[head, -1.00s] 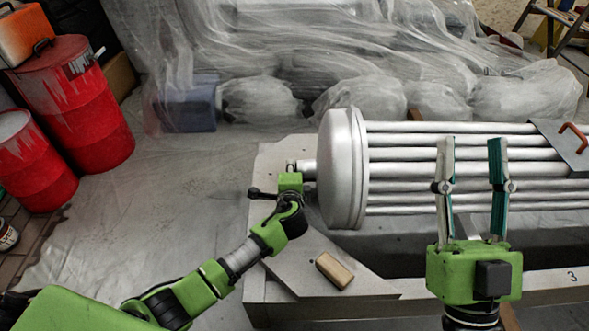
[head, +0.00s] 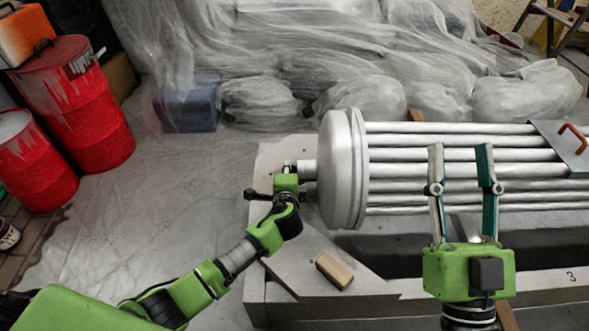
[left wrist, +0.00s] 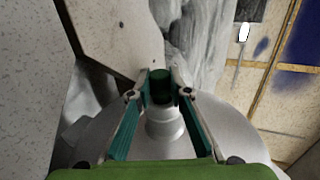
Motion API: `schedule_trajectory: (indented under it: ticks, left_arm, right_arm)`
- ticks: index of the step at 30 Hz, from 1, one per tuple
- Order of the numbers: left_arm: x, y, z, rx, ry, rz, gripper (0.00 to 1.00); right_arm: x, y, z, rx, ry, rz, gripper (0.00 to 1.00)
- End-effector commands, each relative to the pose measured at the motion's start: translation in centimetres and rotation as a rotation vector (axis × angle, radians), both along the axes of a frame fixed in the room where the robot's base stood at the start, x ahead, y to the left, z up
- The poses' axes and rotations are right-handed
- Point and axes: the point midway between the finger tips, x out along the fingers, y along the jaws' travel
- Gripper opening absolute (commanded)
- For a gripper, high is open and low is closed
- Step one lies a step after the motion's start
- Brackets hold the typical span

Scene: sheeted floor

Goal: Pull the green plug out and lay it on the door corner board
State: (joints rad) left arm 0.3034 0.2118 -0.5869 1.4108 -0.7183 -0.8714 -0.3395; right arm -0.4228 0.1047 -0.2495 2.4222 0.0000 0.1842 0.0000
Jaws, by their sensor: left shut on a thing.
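The dark green plug (left wrist: 160,87) shows in the left wrist view between my left gripper's (left wrist: 159,76) fingertips, which are shut on it. It is at the end of the silver nozzle (left wrist: 164,127) on the vessel's end; I cannot tell how far it sits in. In the head view my left gripper (head: 287,168) is at the nozzle (head: 308,169) and hides the plug. The pale grey door corner board (head: 302,253) lies flat below it, in front of the vessel. My right gripper (head: 460,150) is open and empty above the silver tubes.
A wooden block (head: 334,270) lies on the board. The silver tube bundle (head: 342,170) fills the right side. Red drums (head: 88,105) stand at the left. Plastic-draped things (head: 330,80) are at the back. The board is bare around the block.

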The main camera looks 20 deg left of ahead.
Motion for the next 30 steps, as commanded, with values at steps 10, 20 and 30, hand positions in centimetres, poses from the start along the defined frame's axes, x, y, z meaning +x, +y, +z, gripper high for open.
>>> schedule_trajectory:
  ticks: [10,20,30]
  left_arm:
    - [-0.1,0.4,0.1,0.0,-0.001,-0.001,0.0]
    - [-0.2,0.9,0.1,-0.001,-0.002,-0.001,0.0]
    - [-0.3,1.3,0.1,-0.001,-0.001,-0.001,0.0]
  right_arm:
    - [0.6,0.0,-0.7,-0.014,0.044,-0.003,0.4]
    - [1.1,0.0,-1.3,-0.026,0.083,-0.006,0.4]
    - [1.7,0.0,-2.1,-0.041,0.129,-0.009,0.4]
